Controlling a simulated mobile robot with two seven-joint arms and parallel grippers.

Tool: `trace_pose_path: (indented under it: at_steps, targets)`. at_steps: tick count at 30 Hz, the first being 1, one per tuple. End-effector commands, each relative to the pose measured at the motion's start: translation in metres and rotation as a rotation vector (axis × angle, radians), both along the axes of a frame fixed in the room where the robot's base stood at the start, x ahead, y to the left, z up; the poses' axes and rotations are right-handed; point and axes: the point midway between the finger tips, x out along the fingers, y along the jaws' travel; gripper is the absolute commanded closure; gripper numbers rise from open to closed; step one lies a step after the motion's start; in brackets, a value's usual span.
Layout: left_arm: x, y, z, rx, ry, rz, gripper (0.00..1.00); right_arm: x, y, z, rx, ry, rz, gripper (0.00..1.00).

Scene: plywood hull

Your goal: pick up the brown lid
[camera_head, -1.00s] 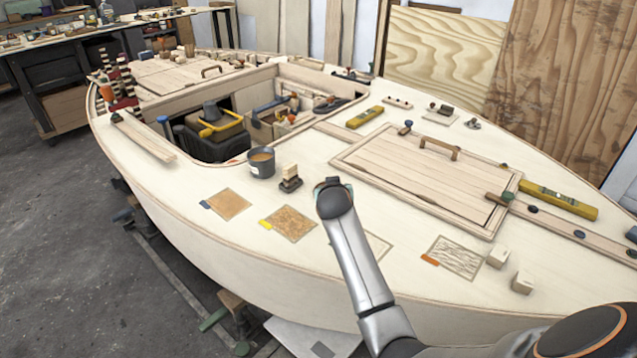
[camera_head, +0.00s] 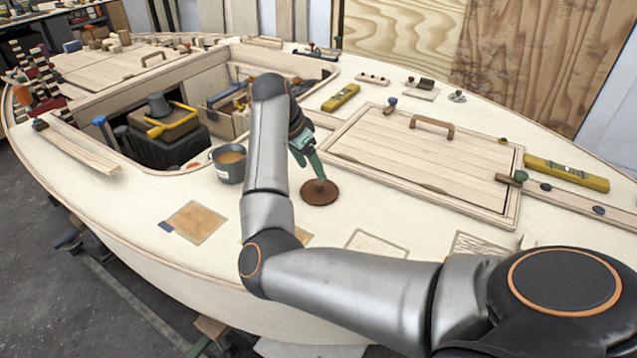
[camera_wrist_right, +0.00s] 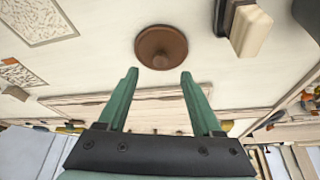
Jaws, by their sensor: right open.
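The brown lid (camera_head: 320,192) is a round disc lying on the pale deck, just right of the grey bucket. In the right wrist view the lid (camera_wrist_right: 161,47) shows a small raised knob at its middle. My right gripper (camera_head: 318,180) has green fingers that point down at the lid in the head view. In the right wrist view the two fingers (camera_wrist_right: 159,72) are apart with nothing between them, and the lid lies just beyond their tips. I cannot tell the exact height above the lid. My left gripper is not in view.
A grey bucket (camera_head: 229,163) with tan contents stands left of the lid. A block with a dark base (camera_wrist_right: 245,30) is close beside the lid in the wrist view. A hatch with a handle (camera_head: 432,126) lies to the right. An open cockpit lies behind.

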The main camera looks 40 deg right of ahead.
Motion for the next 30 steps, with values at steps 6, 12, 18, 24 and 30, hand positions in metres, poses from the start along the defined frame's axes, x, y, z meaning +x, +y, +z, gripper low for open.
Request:
trace_pose_path:
  at_steps: [6,12,18,24,30]
  targets:
    - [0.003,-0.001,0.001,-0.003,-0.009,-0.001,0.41,0.0,-0.007,-0.017,-0.001,0.0,0.0,0.33]
    - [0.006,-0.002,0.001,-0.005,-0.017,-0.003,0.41,-0.001,-0.015,-0.046,0.0,0.001,0.0,0.33]
    - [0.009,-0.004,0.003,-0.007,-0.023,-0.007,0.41,-0.001,-0.022,-0.061,-0.001,-0.002,0.001,0.33]
    - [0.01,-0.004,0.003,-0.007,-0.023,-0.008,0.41,-0.001,-0.022,-0.062,-0.001,-0.002,0.001,0.33]
    - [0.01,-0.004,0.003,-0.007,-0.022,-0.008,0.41,-0.001,-0.022,-0.061,-0.001,-0.002,0.001,0.53]
